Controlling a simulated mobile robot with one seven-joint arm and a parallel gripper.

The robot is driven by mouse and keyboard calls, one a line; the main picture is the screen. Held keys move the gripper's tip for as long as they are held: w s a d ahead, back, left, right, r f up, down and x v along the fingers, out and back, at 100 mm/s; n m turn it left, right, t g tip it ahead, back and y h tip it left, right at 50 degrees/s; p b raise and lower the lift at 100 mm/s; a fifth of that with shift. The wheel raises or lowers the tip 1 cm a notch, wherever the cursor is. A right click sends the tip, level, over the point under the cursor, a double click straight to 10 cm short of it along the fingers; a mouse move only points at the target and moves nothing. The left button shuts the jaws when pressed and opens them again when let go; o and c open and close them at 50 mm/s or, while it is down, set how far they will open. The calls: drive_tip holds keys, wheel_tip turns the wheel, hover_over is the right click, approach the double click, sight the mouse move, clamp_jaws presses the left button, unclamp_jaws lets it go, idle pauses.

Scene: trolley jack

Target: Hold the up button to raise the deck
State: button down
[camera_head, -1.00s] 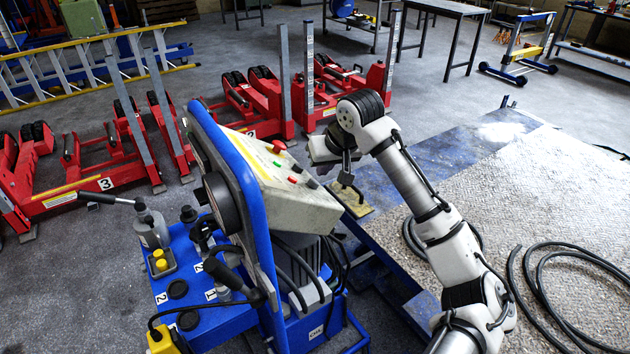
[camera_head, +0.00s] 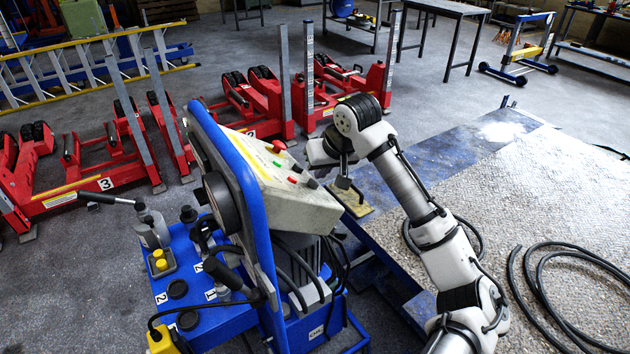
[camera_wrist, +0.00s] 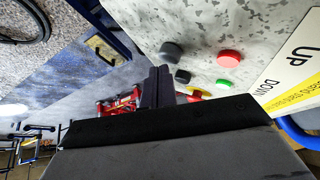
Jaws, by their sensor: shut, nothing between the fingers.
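The sloping grey control box (camera_head: 290,205) carries red, green and black buttons. In the wrist view, a red button (camera_wrist: 229,58) and a green button (camera_wrist: 223,83) sit beside a white label (camera_wrist: 295,62) reading UP and DOWN. UP is printed at the red button's end and DOWN towards the green one's. Two black buttons (camera_wrist: 172,52) lie on the other side. My gripper (camera_wrist: 158,78) is shut and empty, its tips beside the black buttons in the picture; I cannot tell whether they touch. In the head view my gripper (camera_head: 338,172) is just right of the box.
The box is mounted on a blue frame (camera_head: 250,190) with levers and hoses. A textured deck (camera_head: 540,200) with a black cable (camera_head: 570,255) lies to the right. Red lifting columns (camera_head: 255,105) stand behind. Open floor is at the left.

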drive_tip(key=shift+s+a+f, duration=0.2)
drive_tip(key=shift+a+f, duration=0.05)
drive_tip(key=shift+f, duration=0.15)
idle(1.4)
drive_tip(key=shift+r, duration=0.1)
drive_tip(key=shift+w+d+r+p, duration=0.3)
drive_tip(key=shift+r+p, duration=0.3)
drive_tip(key=shift+w+d, duration=0.1)
drive_tip(key=shift+d, duration=0.05)
drive_tip(key=r+p, duration=0.1)
drive_tip(key=w+d+r+p, duration=0.1)
drive_tip(key=d+r+p, duration=0.1)
drive_tip(key=r+p, duration=0.1)
drive_tip(key=shift+w+d, duration=0.25)
drive_tip(key=shift+w, duration=0.15)
